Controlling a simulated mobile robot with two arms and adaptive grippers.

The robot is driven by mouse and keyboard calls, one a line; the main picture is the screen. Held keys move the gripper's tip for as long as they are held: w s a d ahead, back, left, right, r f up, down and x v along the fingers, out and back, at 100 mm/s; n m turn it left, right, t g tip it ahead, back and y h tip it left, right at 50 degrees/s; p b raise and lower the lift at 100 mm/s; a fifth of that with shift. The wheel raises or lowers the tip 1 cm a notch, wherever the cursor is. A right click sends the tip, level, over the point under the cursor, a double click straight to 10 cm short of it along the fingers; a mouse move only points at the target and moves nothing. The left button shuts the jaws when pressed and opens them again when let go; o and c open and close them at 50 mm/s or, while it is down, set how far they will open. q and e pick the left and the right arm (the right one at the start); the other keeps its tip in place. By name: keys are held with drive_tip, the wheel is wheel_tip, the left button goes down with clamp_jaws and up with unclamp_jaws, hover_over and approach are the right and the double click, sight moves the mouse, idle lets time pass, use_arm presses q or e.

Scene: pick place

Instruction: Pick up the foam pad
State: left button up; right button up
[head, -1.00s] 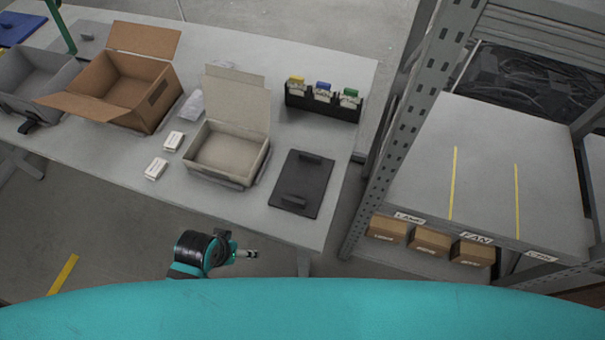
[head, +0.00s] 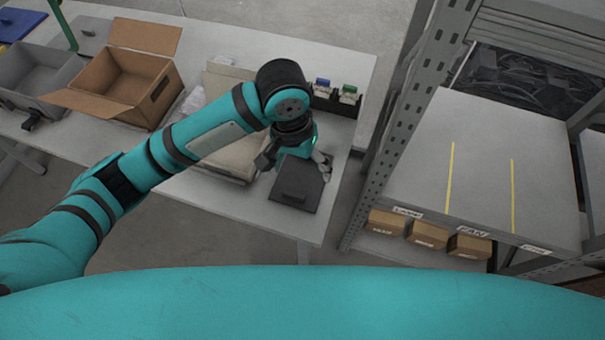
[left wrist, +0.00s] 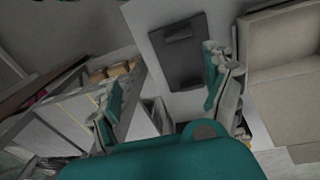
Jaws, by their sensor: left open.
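The foam pad appears to be the dark flat panel (head: 300,200) with raised bars, lying near the right end of the table; no other thing in view fits better. My left gripper (head: 294,168) is above its far part, with fingers spread apart and nothing between them. The gripper and wrist hide the pad's far edge. In the left wrist view the pad (left wrist: 184,58) lies beyond the open fingers, nearer the right finger, and the gripper (left wrist: 162,72) looks apart from it. My right gripper is not in view.
A beige open box (head: 215,158) stands just left of the pad, partly behind my arm. A black holder (head: 342,103) with coloured-topped items is behind. A brown carton (head: 125,95) and grey bin (head: 40,80) are farther left. A metal shelf (head: 480,180) stands right.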

use_arm(q)
drive_tip(key=w+a+r+y, duration=0.1)
drive_tip(key=a, duration=0.1)
drive_tip(key=p, duration=0.1)
hover_over(294, 193)
drive_tip(key=shift+n, duration=0.3)
wheel_tip(294, 193, down, 12)
drive_tip(key=shift+r, duration=0.1)
drive_tip(key=shift+f+p, duration=0.5)
drive_tip(key=shift+f, duration=2.2)
drive_tip(key=c, duration=1)
